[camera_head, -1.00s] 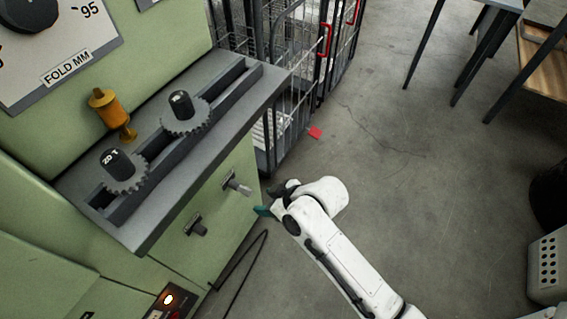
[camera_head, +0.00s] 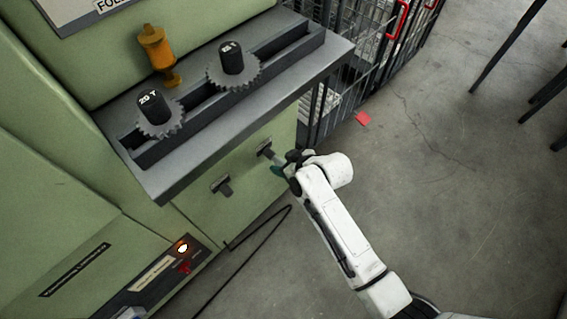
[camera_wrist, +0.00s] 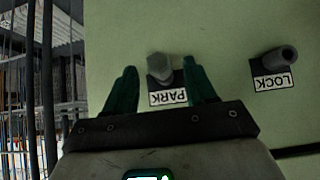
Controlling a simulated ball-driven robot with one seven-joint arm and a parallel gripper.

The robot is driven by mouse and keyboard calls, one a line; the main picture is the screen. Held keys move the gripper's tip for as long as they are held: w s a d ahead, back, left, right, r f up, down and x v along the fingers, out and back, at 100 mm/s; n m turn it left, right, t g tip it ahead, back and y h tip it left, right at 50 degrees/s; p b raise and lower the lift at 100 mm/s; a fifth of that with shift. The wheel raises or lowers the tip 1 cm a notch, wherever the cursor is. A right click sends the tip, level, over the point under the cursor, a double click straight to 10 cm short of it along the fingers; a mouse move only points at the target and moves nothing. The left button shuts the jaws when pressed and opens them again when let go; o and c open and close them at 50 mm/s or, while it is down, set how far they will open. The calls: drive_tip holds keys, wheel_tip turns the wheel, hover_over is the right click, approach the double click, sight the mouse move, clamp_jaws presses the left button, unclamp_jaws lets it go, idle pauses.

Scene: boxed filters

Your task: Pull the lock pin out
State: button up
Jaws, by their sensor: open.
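The LOCK pin is a dark round peg (camera_wrist: 282,56) above its LOCK label (camera_wrist: 272,82) at the right of the wrist view; that label reads upside down. In the head view it appears to be the lower-left peg (camera_head: 221,185) on the green front. A lighter grey, faceted peg (camera_wrist: 160,66) stands above the PARK label (camera_wrist: 168,98); it also shows in the head view (camera_head: 265,148). My gripper (camera_wrist: 158,72) is open, its green fingers on either side of the PARK peg in the picture; contact is not clear. It also shows in the head view (camera_head: 280,166).
A grey shelf (camera_head: 190,170) with two toothed gears (camera_head: 160,122) overhangs the pegs. A wire cage cart (camera_head: 345,85) stands right of the machine.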

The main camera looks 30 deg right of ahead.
drive_tip(key=shift+w+a+f, duration=0.15)
drive_tip(key=shift+w+f, duration=0.1)
clamp_jaws()
idle(0.5)
drive_tip(key=shift+s, duration=0.35)
drive_tip(key=shift+s+d+p, duration=0.25)
drive_tip(key=shift+s+p, duration=0.05)
drive_tip(key=shift+p, duration=0.1)
drive_tip(key=shift+s+d, duration=0.1)
drive_tip(key=shift+s, duration=0.2)
drive_tip(key=shift+s+d+p, duration=0.1)
drive_tip(key=shift+s+p, duration=0.25)
drive_tip(key=shift+s+d, duration=0.1)
drive_tip(key=shift+s, duration=0.2)
